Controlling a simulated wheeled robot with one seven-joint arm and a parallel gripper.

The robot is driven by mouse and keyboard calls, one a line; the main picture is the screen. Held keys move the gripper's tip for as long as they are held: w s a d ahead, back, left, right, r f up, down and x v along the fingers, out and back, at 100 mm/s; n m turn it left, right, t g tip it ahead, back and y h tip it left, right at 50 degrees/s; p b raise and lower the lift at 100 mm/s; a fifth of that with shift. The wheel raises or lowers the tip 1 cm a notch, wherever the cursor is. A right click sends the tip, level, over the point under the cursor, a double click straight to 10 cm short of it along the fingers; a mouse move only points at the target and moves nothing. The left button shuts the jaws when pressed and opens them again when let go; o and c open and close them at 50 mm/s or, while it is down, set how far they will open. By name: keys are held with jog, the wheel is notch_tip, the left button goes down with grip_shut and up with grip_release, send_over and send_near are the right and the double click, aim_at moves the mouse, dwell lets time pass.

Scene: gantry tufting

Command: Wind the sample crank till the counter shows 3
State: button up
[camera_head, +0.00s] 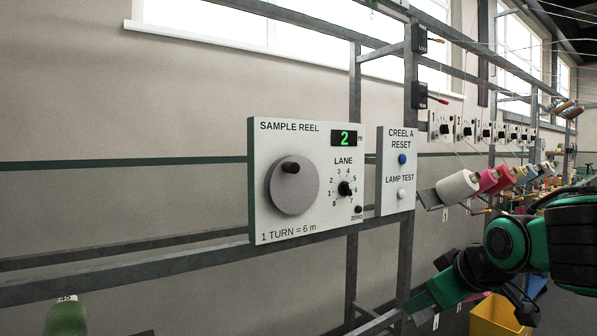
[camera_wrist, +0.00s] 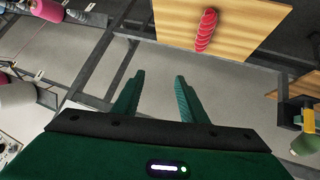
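The sample reel panel (camera_head: 262,222) is a white box on the metal frame, left of centre in the head view. Its crank is a round grey disc (camera_head: 293,197) with a black handle (camera_head: 290,167) standing at the top. The counter (camera_head: 344,138) shows a green 2, with "m" beside it. Print below the crank reads "1 TURN = 6 m". My gripper (camera_wrist: 159,78) is open, with nothing between its green fingers. In the head view it hangs at lower right, apart from the panel. The crank cannot be made out in the wrist view.
The panel also has a black lane dial (camera_head: 345,189) and a small black button (camera_head: 358,209). Beside it, the creel reset panel (camera_head: 392,181) has a blue button (camera_head: 402,158) and a pale one (camera_head: 401,194). Yarn cones (camera_head: 457,186) stick out near my arm. Frame rails cross beneath.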

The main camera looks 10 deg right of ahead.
jog(key=w+a+r+n+t+y, duration=0.3)
jog(key=w+a+r+n+t, duration=0.15)
jog(key=a+r, duration=0.7)
jog(key=n+t+y, duration=0.2)
jog(key=n+y, duration=0.3)
jog(key=n, duration=0.1)
send_near(297, 169)
jog(key=shift+m+t+h, duration=0.25)
jog(key=shift+h, duration=0.05)
jog(key=x, duration=1)
jog(key=shift+w+a+f, duration=0.1)
jog(key=shift+w+a, duration=0.1)
jog(key=shift+a, duration=0.2)
grip_shut()
